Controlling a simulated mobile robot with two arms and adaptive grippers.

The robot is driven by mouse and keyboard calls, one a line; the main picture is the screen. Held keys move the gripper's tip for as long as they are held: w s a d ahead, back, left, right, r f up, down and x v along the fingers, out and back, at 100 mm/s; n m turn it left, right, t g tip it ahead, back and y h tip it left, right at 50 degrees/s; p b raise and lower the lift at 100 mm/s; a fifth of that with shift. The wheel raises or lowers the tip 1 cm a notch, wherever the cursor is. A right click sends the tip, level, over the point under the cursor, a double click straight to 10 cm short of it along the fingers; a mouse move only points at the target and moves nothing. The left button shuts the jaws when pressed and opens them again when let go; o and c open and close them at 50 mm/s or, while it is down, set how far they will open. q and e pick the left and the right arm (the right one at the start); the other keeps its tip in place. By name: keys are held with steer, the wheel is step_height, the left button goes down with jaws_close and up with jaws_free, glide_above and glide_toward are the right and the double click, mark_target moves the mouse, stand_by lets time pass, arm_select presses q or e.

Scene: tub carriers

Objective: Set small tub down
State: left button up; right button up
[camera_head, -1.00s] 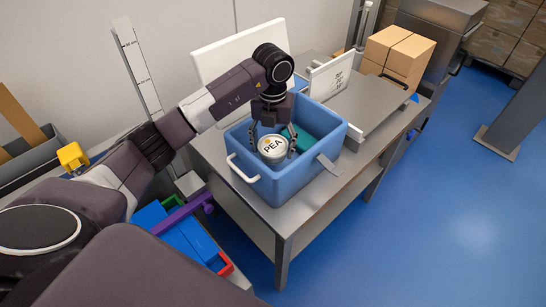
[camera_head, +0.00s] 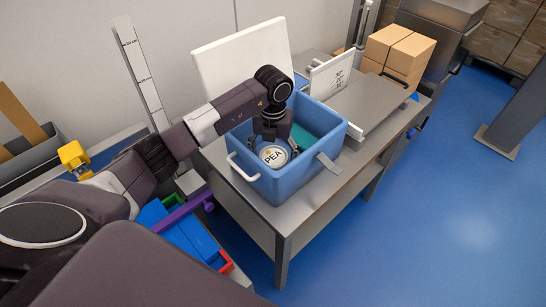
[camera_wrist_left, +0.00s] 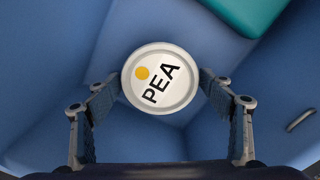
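The small tub (camera_head: 273,158) is round and white-lidded, with "PEA" and a yellow dot on its lid. It is inside the blue crate (camera_head: 282,187), in the nearer left part. My left gripper (camera_head: 274,150) reaches down into the crate from above. In the left wrist view, its two fingers (camera_wrist_left: 160,92) are against opposite sides of the small tub (camera_wrist_left: 160,78). I cannot tell whether the tub's bottom touches the crate floor. My right gripper is not in view.
A teal item (camera_head: 302,136) lies in the crate's far part, also in the left wrist view (camera_wrist_left: 248,10). The crate stands on a metal table (camera_head: 330,195). A white sign (camera_head: 331,73) and cardboard boxes (camera_head: 398,52) stand behind.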

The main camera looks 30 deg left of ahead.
mark_target(273, 157)
arm_select(q)
steer(key=shift+r, duration=0.15)
steer(key=shift+r, duration=0.25)
step_height(273, 157, up, 12)
steer(key=shift+f+b, duration=0.2)
steer(key=shift+b, duration=0.45)
